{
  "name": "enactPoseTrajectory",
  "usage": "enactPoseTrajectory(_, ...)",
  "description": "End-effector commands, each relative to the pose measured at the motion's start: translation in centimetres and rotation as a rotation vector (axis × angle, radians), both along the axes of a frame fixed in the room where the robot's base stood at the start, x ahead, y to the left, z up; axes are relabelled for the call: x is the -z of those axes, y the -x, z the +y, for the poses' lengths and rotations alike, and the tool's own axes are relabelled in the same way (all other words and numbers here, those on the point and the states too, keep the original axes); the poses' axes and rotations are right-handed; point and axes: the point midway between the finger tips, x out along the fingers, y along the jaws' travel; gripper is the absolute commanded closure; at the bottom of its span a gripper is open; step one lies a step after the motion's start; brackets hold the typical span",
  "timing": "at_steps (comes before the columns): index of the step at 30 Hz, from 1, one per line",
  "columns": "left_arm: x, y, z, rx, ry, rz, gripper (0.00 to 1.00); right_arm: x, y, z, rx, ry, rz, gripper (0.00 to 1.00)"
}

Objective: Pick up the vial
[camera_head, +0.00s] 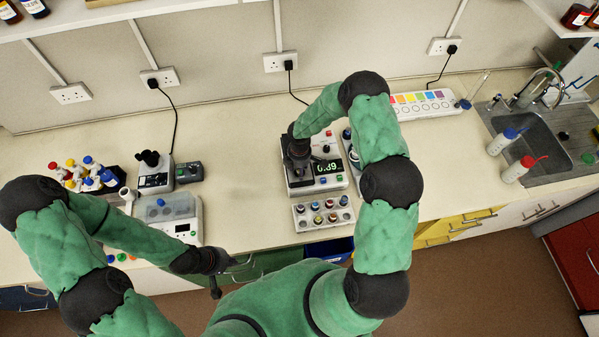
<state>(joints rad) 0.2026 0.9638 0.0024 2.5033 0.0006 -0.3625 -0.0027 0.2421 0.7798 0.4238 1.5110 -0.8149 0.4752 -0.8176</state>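Several small vials with differently coloured caps stand in a pale rack (323,214) near the front edge of the bench; which one is the vial meant cannot be told. My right gripper (299,164) points down over the left part of a device with a green digital readout (327,168), just behind the rack. The arm and wrist hide its fingertips and anything between them. My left gripper (222,272) hangs in front of the bench edge, left of the rack, away from the vials. Its fingers are too small and dark to read.
A second holder with capped vials (348,136) stands right of the readout device. A white instrument with a blue knob (172,215) and a rack of coloured-cap bottles (85,177) are at left. Wash bottles (517,169) and a sink (551,132) are at right.

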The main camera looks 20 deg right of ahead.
Motion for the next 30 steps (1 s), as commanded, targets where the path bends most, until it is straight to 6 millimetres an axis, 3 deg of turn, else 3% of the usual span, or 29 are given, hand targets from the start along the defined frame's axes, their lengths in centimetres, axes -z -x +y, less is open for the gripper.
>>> enactPoseTrajectory(1, 0.0, 0.0, 0.0, 0.0, 0.0, 0.0, 1.0, 0.0, 0.0, 0.0, 0.0, 0.0, 0.0, 0.68)
enactPoseTrajectory(4, 0.0, 0.0, 0.0, 0.0, 0.0, 0.0, 1.0, 0.0, 0.0, 0.0, 0.0, 0.0, 0.0, 0.96)
enactPoseTrajectory(5, 0.0, 0.0, 0.0, 0.0, 0.0, 0.0, 1.0, 0.0, 0.0, 0.0, 0.0, 0.0, 0.0, 0.98)
enactPoseTrajectory(20, 0.3, 0.0, 0.0, 0.0, 0.0, 0.0, 1.0, -0.6, 0.0, 0.0, 0.0, 0.0, -0.001, 0.99)
enactPoseTrajectory(27, 1.1, 0.0, 0.0, 0.0, 0.0, 0.0, 1.0, -2.9, -0.1, 0.0, 0.0, 0.001, -0.004, 0.99)
enactPoseTrajectory(30, 1.3, 0.0, 0.0, 0.0, 0.0, 0.0, 1.0, -4.0, 0.8, 0.2, -0.001, 0.0, 0.0, 0.99)
